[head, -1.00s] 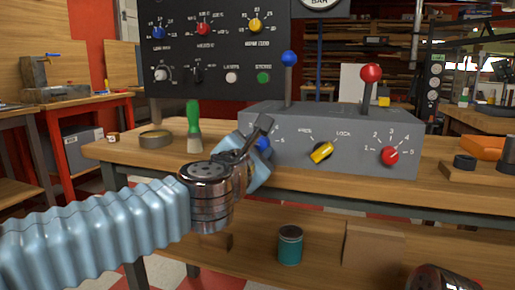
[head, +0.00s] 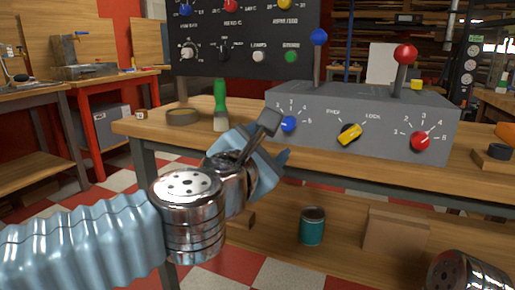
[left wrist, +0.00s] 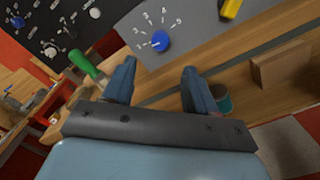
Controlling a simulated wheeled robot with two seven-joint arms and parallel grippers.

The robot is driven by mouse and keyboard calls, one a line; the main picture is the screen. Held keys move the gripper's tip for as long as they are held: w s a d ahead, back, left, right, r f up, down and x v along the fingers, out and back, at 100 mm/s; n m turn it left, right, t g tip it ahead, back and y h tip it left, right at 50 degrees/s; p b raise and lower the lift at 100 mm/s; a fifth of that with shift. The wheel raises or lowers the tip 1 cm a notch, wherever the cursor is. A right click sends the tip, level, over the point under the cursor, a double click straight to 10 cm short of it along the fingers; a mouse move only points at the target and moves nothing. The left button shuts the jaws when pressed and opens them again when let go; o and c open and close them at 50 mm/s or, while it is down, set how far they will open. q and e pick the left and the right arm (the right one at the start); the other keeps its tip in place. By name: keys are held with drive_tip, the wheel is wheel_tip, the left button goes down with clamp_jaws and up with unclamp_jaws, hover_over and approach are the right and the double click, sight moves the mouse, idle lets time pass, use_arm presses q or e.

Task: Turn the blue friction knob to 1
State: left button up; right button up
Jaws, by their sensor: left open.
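The blue knob (head: 289,123) is on the left of the grey control box's sloped front, with a numbered scale around it. It also shows in the left wrist view (left wrist: 161,41), beyond the fingertips and near the middle of the picture; I cannot clearly read which number it points to. My left gripper (head: 272,168) is in front of the bench, below and slightly left of the knob, apart from it. In the left wrist view its two fingers (left wrist: 158,84) are spread with nothing between them. My right gripper is not in view.
The grey box (head: 325,140) also bears a yellow knob (head: 349,134), a red knob (head: 420,140) and two upright levers. A teal can (head: 312,226) is on the lower shelf.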

use_arm(q)
drive_tip(key=v, duration=0.4)
drive_tip(key=shift+s+a, duration=0.1)
drive_tip(key=shift+s, duration=0.2)
